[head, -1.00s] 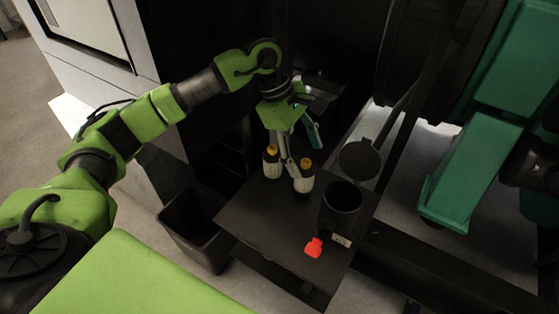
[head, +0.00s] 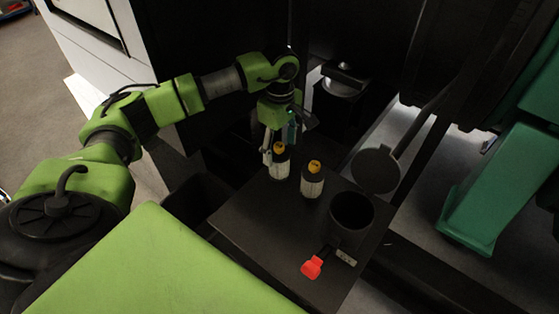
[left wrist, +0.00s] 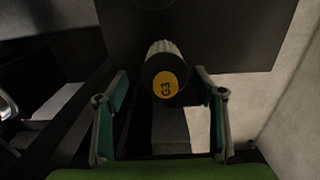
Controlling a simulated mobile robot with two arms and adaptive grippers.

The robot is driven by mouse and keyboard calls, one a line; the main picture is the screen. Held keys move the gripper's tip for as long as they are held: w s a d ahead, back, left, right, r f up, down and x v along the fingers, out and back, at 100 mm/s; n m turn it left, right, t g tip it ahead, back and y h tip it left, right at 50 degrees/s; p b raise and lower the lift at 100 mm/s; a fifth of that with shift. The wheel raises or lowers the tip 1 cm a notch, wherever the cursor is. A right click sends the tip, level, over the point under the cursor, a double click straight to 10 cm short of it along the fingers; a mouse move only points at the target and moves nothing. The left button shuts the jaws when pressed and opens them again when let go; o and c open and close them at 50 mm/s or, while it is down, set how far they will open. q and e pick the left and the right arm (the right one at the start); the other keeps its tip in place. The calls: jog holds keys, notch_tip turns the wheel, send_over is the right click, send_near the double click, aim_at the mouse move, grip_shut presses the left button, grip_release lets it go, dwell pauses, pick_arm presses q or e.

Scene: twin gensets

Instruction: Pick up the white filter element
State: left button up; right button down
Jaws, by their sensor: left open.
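Two white ribbed filter elements with dark ends and yellow top labels stand upright on a dark table. The left filter (head: 281,164) is at my left gripper (head: 277,148); the right filter (head: 313,182) stands apart from it. In the left wrist view, a filter with a yellow label reading "G3" (left wrist: 166,84) sits between the spread fingers of the left gripper (left wrist: 162,78), with gaps on both sides. The left gripper is open and empty. Part of its far finger is hidden in the head view. My right gripper does not show.
The dark table (head: 262,226) also bears a black open canister (head: 350,215) with its round lid (head: 376,170) swung up, and a red tag (head: 312,267). A dark bin (head: 200,203) stands left of the table. Black machinery and a green frame (head: 492,195) stand to the right.

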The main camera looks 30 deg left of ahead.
pick_arm(q)
jog(key=shift+s+f+p, duration=0.2)
jog(key=shift+f+p, duration=0.15)
jog(key=shift+f, duration=0.15)
jog(key=shift+s+f+p, duration=0.2)
jog(key=shift+f+p, duration=0.15)
jog(key=shift+f, duration=0.15)
notch_tip(320, 180, down, 2)
jog(key=shift+f, duration=0.25)
jog(key=shift+d+f, duration=0.1)
jog(key=shift+f, duration=0.2)
jog(key=c, duration=1.2)
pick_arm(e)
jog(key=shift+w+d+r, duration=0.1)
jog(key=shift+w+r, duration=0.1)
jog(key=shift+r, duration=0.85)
pick_arm(q)
jog(key=shift+w, duration=0.1)
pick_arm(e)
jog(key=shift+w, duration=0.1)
